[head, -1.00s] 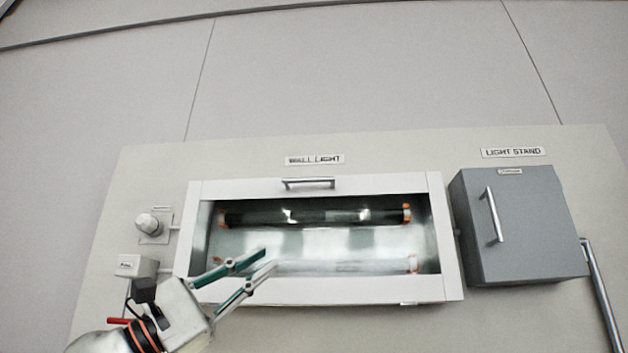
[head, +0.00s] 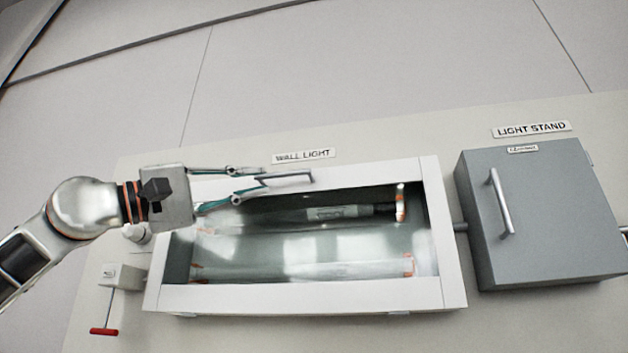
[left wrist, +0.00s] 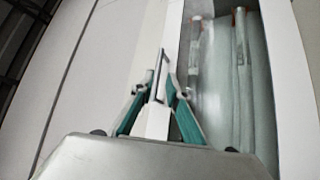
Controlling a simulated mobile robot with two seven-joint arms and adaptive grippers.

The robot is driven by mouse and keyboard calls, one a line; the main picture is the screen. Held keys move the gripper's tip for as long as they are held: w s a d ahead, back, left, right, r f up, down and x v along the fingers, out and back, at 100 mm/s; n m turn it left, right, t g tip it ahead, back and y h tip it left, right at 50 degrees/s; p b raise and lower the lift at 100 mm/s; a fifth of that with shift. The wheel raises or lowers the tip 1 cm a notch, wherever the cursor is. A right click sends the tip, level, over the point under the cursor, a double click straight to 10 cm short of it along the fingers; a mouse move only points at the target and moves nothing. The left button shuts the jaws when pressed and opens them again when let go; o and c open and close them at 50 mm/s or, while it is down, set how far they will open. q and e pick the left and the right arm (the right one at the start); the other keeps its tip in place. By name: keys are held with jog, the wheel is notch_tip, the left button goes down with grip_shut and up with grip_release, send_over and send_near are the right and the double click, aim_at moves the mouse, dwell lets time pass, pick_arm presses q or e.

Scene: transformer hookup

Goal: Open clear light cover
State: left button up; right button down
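The wall light's clear cover has a white frame (head: 385,172) and appears shut, with the tubes showing through its pane. A thin metal handle (head: 290,179) sits on the frame's top edge; it also shows in the left wrist view (left wrist: 158,76). My left gripper (head: 265,178) comes in from the left at the handle's left end. In the left wrist view the left gripper's two fingers (left wrist: 158,88) are apart, one on each side of the handle's line. I cannot tell whether they touch it. My right gripper is not in view.
Two light tubes (head: 345,212) lie behind the pane. A grey light stand box (head: 540,220) with a vertical handle stands to the right. A small box with a red-tipped lever (head: 104,331) is at lower left. The wall above is clear.

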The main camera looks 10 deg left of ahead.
aim_at(284, 175)
pick_arm(q)
jog(key=shift+w+d+r, duration=0.2)
jog(key=shift+d+r, duration=0.05)
jog(key=shift+r, duration=0.15)
jog(key=p+x, duration=0.1)
jog(key=x, duration=0.2)
jog(key=shift+w+d+r, duration=0.2)
jog(key=shift+d, duration=0.05)
jog(key=shift+p+x, duration=0.55)
jog(key=shift+x, duration=0.5)
jog(key=shift+w+d+r, duration=0.1)
jog(key=shift+w+d, duration=0.1)
jog(key=shift+d, duration=0.05)
jog(key=shift+w+d, duration=0.15)
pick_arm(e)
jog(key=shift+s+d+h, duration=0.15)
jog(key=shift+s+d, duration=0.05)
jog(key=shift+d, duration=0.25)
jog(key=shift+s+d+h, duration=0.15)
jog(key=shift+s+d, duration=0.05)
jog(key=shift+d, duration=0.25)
